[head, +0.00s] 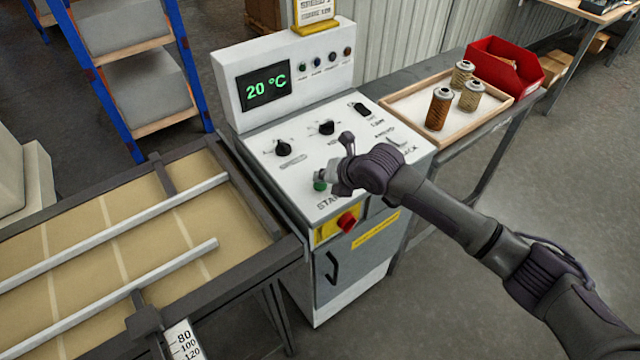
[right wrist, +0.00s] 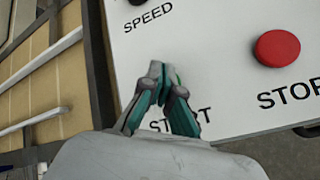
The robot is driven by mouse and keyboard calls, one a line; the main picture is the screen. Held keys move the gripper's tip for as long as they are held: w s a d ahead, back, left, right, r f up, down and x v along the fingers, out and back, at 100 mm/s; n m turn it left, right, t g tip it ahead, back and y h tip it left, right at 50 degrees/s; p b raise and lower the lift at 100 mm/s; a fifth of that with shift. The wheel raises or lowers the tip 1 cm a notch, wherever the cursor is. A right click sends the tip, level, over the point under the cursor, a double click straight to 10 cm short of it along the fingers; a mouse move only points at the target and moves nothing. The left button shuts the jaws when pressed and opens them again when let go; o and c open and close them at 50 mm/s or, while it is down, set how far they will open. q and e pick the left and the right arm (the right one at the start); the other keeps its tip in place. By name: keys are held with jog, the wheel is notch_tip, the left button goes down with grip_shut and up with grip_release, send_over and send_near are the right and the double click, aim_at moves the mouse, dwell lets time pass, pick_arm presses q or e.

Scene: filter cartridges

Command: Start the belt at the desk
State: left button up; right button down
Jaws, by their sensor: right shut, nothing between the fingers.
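The control desk (head: 300,190) stands in the middle of the head view, with a white sloped top. Its green start button (head: 320,185) shows at the front, beside the "START" lettering. My right gripper (head: 326,177) is shut and empty, its fingertips right at the start button. In the right wrist view the closed fingertips (right wrist: 160,72) are over the panel above the "START" lettering and cover most of the button; I cannot tell whether they touch it. The belt (head: 120,235) lies left of the desk. My left gripper is out of view.
A red stop button (right wrist: 277,48) sits right of the fingertips. A red knob (head: 347,222) is on the desk's yellow front plate. The display (head: 264,88) reads 20 °C. A tray (head: 400,105) with three cartridges and a red bin (head: 505,68) stand to the right.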

aim_at(322, 186)
jog(key=shift+f, duration=0.5)
dwell(0.5)
jog(key=shift+r, duration=0.1)
jog(key=shift+r+p, duration=0.55)
jog(key=shift+r, duration=0.25)
notch_tip(322, 186, up, 5)
jog(key=p, duration=0.4)
jog(key=shift+r, duration=0.1)
dwell(0.4)
dwell(0.4)
